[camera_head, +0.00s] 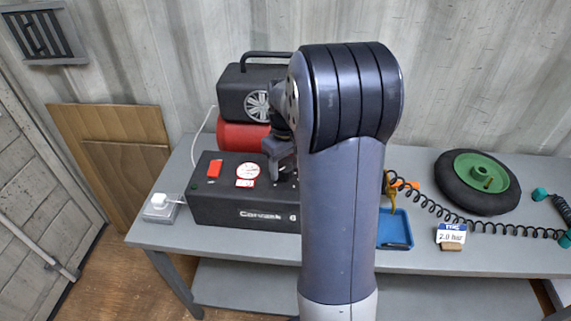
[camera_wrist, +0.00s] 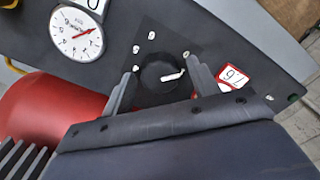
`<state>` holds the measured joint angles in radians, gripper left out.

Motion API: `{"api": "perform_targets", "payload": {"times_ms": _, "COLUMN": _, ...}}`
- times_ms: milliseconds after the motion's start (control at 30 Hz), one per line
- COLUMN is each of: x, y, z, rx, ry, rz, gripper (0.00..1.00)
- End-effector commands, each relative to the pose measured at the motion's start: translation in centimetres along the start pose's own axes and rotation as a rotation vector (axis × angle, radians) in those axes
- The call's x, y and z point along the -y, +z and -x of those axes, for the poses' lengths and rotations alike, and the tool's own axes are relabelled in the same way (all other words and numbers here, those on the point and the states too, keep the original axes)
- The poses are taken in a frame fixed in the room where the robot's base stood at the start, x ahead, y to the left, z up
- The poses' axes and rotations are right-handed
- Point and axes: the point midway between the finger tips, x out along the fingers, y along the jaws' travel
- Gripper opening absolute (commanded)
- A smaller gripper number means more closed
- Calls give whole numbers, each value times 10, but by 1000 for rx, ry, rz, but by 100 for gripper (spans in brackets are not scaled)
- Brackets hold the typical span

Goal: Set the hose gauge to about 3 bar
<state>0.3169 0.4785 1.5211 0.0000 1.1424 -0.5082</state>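In the wrist view a black round knob (camera_wrist: 160,76) with a white pointer mark sits on a dark panel with small white marks around it. My gripper (camera_wrist: 161,66) has one finger on each side of this knob, very close to its edges; whether they press on it cannot be made out. A white round gauge (camera_wrist: 75,36) with a red needle is at the upper left of the wrist view; its digits are too small to read surely. In the head view my arm hides the knob and much of my gripper at the black Corvack box (camera_head: 240,215).
On the box are a red switch (camera_head: 214,168) and another dial (camera_head: 248,170). A red-tanked compressor (camera_head: 262,85) stands behind. To the right are a blue tray (camera_head: 394,226), a coiled hose (camera_head: 425,200), a wheel (camera_head: 478,182) and a "2.0 bar" tyre card (camera_head: 451,233).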

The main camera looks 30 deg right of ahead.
Motion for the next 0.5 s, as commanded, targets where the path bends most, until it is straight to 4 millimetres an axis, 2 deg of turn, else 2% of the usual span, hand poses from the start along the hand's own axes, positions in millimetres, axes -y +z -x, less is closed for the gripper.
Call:
{"api": "perform_targets", "payload": {"times_ms": 67, "x": 0, "y": 0, "z": 0, "rx": 0, "ry": 0, "rz": 0, "gripper": 50}}
{"api": "perform_targets", "payload": {"times_ms": 500, "x": 0, "y": 0, "z": 0, "rx": 0, "ry": 0, "rz": 0, "gripper": 15}}
